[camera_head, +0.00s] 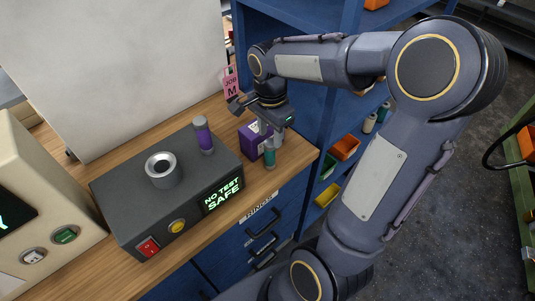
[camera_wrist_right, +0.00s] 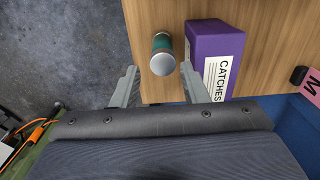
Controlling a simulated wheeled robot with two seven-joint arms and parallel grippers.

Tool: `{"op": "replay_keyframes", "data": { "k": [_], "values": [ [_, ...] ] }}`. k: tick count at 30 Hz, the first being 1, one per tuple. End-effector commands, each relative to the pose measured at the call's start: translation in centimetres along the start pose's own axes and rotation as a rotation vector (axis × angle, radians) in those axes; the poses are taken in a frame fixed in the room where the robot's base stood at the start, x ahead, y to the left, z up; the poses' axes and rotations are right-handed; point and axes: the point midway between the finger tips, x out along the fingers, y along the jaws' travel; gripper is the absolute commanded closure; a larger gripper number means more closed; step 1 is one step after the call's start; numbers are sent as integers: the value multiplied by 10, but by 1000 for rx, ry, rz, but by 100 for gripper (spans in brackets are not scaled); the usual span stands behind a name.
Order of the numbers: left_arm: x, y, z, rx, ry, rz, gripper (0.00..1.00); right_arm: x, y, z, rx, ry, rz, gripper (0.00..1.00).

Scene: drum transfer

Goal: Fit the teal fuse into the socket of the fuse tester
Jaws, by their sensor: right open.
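The teal fuse (camera_head: 269,157) stands upright on the wooden counter, right of the fuse tester (camera_head: 130,205). In the right wrist view the teal fuse (camera_wrist_right: 161,46) shows its silver end cap, between and slightly beyond the fingertips. My right gripper (camera_head: 266,135) is open and empty, close above the fuse; its fingers (camera_wrist_right: 160,80) also show in the wrist view, apart from the fuse. The tester's round socket (camera_head: 162,167) looks empty. A purple fuse (camera_head: 203,134) stands at the tester's back right. The tester's display (camera_head: 223,195) reads "NO TEST SAFE". My left gripper is out of view.
A purple carton (camera_head: 250,141) labelled "CATCHES" (camera_wrist_right: 214,55) stands right beside the teal fuse. A pink tag (camera_head: 231,83) stands behind. A beige device (camera_head: 40,200) is at left. Blue shelving (camera_head: 310,80) rises behind my right arm. The counter's edge is close to the fuse.

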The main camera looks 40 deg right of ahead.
Motion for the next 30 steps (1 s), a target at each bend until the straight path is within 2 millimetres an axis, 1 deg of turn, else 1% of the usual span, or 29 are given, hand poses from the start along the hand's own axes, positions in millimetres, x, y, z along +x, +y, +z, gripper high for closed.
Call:
{"op": "replay_keyframes", "data": {
  "k": [5,9,12,20,23,27,30],
  "values": [
    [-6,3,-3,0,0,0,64,22,-1,-2,-1,-3,5,60],
    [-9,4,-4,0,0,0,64,44,-2,-3,-2,-2,5,60],
    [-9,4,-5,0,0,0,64,53,-3,-3,-1,-2,2,60],
    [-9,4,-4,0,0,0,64,56,-3,-3,-2,-2,-1,60],
    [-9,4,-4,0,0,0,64,56,-3,-3,-2,-2,-1,72],
    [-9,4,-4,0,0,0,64,56,-3,-3,-2,-2,-1,90],
    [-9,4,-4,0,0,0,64,56,-3,-3,-3,-1,-2,100]
  ]
}}
